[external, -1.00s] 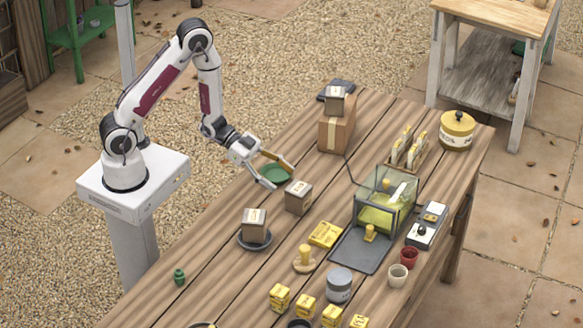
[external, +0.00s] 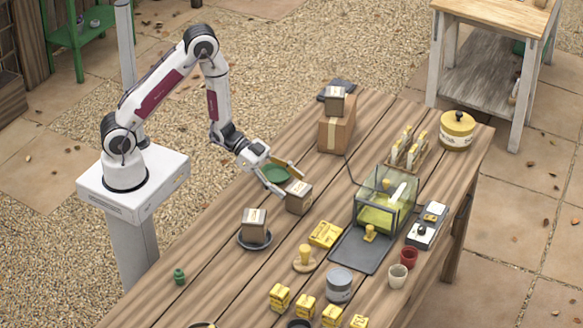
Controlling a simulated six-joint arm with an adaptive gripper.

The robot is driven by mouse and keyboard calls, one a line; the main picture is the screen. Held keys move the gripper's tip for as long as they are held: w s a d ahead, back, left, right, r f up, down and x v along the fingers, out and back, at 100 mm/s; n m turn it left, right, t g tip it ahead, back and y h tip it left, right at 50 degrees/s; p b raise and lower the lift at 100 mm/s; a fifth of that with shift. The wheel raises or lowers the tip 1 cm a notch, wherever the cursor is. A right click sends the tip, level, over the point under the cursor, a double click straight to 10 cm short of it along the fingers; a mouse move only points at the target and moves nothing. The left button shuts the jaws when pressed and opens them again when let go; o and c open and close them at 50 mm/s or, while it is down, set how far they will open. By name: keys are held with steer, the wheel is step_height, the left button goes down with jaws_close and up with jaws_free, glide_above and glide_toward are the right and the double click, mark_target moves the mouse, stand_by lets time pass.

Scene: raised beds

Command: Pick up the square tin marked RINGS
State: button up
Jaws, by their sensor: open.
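Three similar brown square tins with pale labels show, and the lettering is too small to read, so I cannot tell which is marked RINGS. One tin (external: 299,197) sits on the table right by my gripper. Another tin (external: 255,225) sits on a dark round dish (external: 254,240). A third tin (external: 335,99) sits on top of a cardboard box (external: 337,134) at the back. My gripper (external: 291,184) is open and empty, with its fingers spread at the near tin's left and back sides. I cannot tell whether they touch it.
A green dish (external: 275,174) lies just behind the fingers. A glass case (external: 385,205), a dark mat (external: 360,249) and a yellow block (external: 325,235) stand to the right. Several small yellow boxes and a grey tin (external: 339,284) are at the front. The table's left strip is mostly clear.

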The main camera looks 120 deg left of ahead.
mark_target(298, 199)
steer(key=shift+x, duration=2.1)
steer(key=shift+a, duration=0.15)
steer(key=c, duration=1.4)
